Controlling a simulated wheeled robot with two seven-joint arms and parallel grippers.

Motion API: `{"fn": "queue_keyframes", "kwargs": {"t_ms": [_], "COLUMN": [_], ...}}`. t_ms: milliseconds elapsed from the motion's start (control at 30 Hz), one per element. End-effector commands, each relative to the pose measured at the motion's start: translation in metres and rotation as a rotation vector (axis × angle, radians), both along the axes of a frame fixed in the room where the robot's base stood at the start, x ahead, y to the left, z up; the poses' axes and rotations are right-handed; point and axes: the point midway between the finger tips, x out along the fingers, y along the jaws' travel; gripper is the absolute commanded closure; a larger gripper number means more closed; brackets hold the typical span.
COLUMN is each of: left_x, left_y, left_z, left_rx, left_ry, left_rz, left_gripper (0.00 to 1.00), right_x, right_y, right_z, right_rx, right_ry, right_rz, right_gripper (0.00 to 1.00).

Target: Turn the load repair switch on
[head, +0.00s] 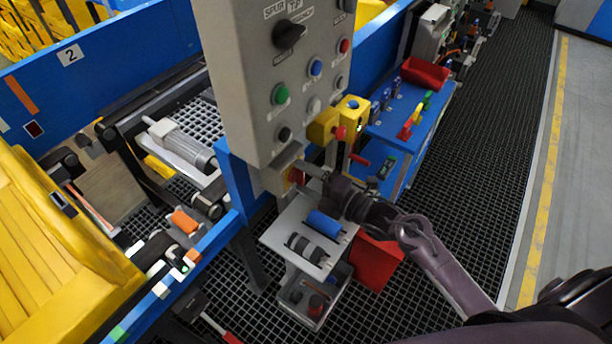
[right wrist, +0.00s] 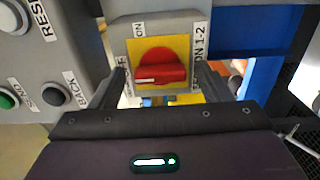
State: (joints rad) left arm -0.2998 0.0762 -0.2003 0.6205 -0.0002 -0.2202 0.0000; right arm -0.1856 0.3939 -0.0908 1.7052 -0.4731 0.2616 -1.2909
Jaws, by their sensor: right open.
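The switch is a red rotary knob on a yellow plate at the lower end of a grey control box. In the right wrist view the knob (right wrist: 160,66) lies about horizontal, with a white mark toward its left end. In the head view the switch (head: 296,176) is small and partly covered by my gripper. My right gripper (head: 308,172) is at the switch. In the right wrist view its fingers (right wrist: 165,84) are open, one on each side of the knob, with gaps visible. Whether they touch the box cannot be told. My left gripper is not in view.
The grey control panel (head: 240,70) with buttons and a black selector rises above the switch. A yellow box with a red button (head: 340,132) sits to its right. A small shelf (head: 272,236) with a blue cylinder (head: 324,224) stands below. A blue cart (head: 400,125) is behind.

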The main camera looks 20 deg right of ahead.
Motion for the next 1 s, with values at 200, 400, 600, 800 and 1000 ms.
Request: {"fn": "queue_keyframes", "kwargs": {"t_ms": [200, 400, 600, 800, 1000], "left_x": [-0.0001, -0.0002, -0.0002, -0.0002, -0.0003], "left_y": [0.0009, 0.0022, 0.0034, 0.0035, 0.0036], "left_z": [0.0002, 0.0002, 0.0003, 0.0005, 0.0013], "left_rx": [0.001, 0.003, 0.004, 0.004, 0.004], "left_ry": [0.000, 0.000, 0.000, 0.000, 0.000], "left_rz": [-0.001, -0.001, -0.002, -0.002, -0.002], "left_gripper": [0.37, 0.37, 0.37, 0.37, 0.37], "right_x": [0.0014, 0.0013, 0.0012, 0.0011, 0.0012], "right_y": [0.0010, 0.0008, 0.0007, 0.0006, 0.0004], "right_z": [-0.0008, -0.0007, -0.0008, -0.0009, -0.0008], "right_rx": [-0.001, -0.001, -0.001, 0.008, 0.061], "right_ry": [0.001, 0.001, 0.001, 0.009, 0.050], "right_rz": [0.000, -0.001, -0.001, -0.001, -0.001], "right_gripper": [0.29, 0.47, 0.74, 0.74, 0.74]}}
